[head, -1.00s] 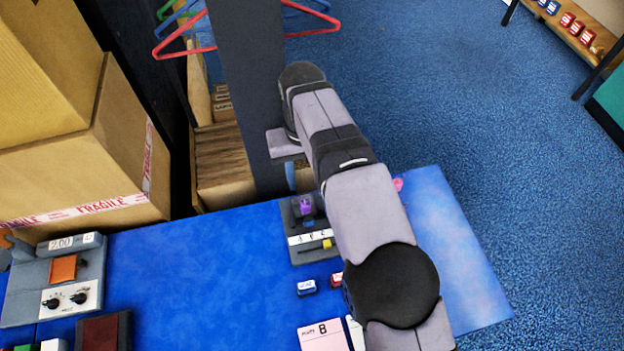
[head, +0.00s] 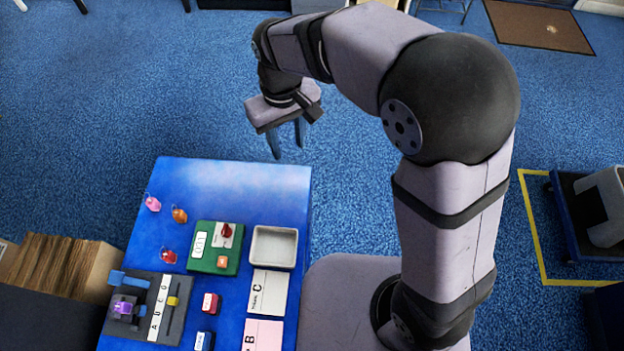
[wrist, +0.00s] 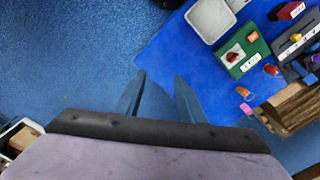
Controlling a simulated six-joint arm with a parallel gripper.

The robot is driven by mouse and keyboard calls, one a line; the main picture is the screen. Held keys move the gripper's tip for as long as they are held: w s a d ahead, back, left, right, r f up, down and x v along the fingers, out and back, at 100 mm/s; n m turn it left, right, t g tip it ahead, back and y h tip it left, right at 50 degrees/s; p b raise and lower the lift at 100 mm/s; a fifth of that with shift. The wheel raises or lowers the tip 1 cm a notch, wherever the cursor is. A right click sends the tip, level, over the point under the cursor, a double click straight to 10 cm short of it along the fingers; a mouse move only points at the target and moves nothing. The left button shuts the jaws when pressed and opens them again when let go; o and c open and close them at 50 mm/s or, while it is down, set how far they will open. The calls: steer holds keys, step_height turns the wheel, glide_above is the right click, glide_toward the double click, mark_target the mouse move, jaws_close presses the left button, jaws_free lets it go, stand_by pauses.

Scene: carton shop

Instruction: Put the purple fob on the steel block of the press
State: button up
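The purple fob (head: 122,307) sits on the dark block of the grey press (head: 174,325) at the lower left of the head view. The press has a blue lever part (head: 128,281), a white lettered strip and a yellow slider (head: 172,301). My gripper (head: 289,152) hangs beyond the table's far right corner, well away from the press. Its two blue fingers are apart with nothing between them, as the wrist view also shows (wrist: 160,76).
The blue table (head: 200,180) also carries pink (head: 153,203), orange (head: 179,215) and red (head: 168,256) fobs, a green device (head: 203,262), a grey tray (head: 257,263), cards, and small red and blue blocks. Open floor lies below my gripper.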

steer(key=s+d+f+m, duration=0.2)
steer(key=s+d, duration=0.3)
steer(key=d, duration=0.7)
steer(key=s+d+f+m, duration=0.2)
steer(key=s+d+m, duration=0.3)
steer(key=d, duration=0.6)
steer(key=shift+d+f, duration=0.15)
steer(key=shift+d, duration=0.2)
step_height(320, 180, up, 3)
steer(key=p, duration=0.3)
